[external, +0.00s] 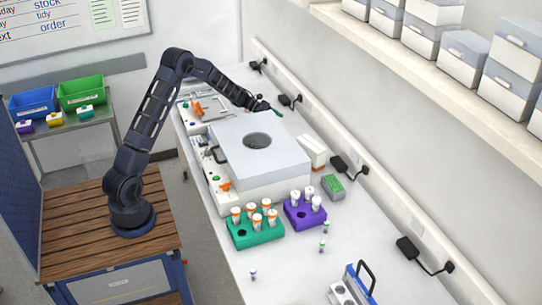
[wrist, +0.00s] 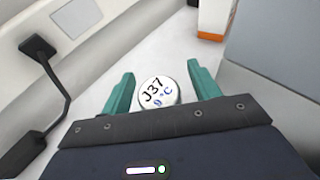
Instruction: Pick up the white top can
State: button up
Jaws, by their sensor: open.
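A round white lid marked "J37" and "9 °C", the top of a white top can (wrist: 158,91), shows in the wrist view. It sits between the two teal fingers of my gripper (wrist: 161,82), with a gap to each finger. I cannot tell how far down the fingers reach beside it. My gripper is open. In the external view my gripper (external: 268,107) is over the far part of the bench, behind the large grey box. The can is not clearly visible there.
A grey box with a round opening (external: 285,163) stands close by. A black adapter and cable (wrist: 40,50) lie left in the wrist view; a white and orange object (wrist: 211,20) is at the top. Green (external: 240,232) and purple (external: 293,216) racks hold capped containers nearer the camera.

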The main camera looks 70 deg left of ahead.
jog(key=shift+c, duration=0.2)
jog(key=c, duration=1.1)
jog(key=shift+r, duration=0.1)
notch_tip(320, 180, up, 20)
